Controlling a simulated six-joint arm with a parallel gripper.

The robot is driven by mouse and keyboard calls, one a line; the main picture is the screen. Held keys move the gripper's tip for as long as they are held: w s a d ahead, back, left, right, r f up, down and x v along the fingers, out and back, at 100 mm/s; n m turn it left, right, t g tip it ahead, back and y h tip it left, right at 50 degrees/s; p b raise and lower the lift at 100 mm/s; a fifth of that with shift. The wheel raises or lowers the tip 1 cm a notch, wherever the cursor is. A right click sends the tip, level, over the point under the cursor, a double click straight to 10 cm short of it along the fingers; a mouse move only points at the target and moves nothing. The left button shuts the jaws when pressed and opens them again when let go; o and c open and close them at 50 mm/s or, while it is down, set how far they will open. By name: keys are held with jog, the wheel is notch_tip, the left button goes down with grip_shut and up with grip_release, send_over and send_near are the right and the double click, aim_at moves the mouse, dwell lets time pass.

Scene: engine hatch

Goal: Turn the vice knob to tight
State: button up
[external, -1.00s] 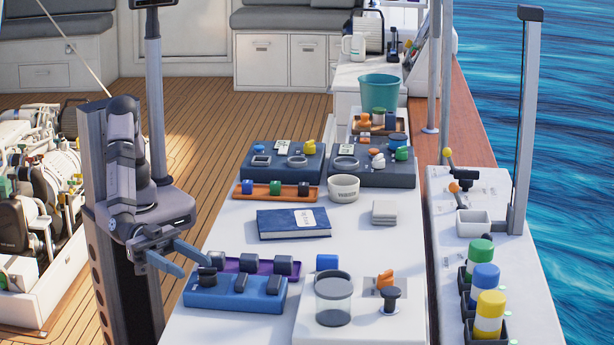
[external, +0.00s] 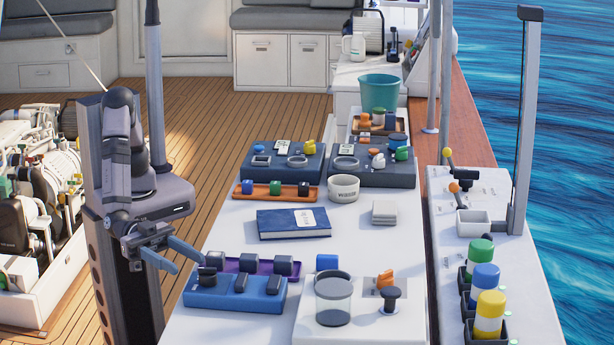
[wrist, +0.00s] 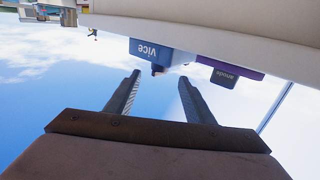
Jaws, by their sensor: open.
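The blue vice base (external: 230,298) stands at the near left edge of the white table.
A purple tray (external: 262,267) with dark pieces lies behind the base; its label appears to read "anode" in the wrist view. A clear jar (external: 333,302) stands on a white board to the right. A blue book (external: 293,224) lies farther back, with free tabletop around it.

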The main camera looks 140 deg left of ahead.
aim_at(202, 272)
jog(key=shift+w+a+p, duration=0.15)
jog(key=shift+w+p, duration=0.05)
jog(key=shift+w, duration=1)
jog(key=shift+w+a+p, duration=0.2)
jog(key=shift+w, duration=1)
jog(key=shift+w+a+p, duration=0.15)
jog(key=shift+w+p, duration=0.05)
jog(key=shift+w, duration=1)
jog(key=shift+c, duration=0.2)
jog(key=c, duration=1)
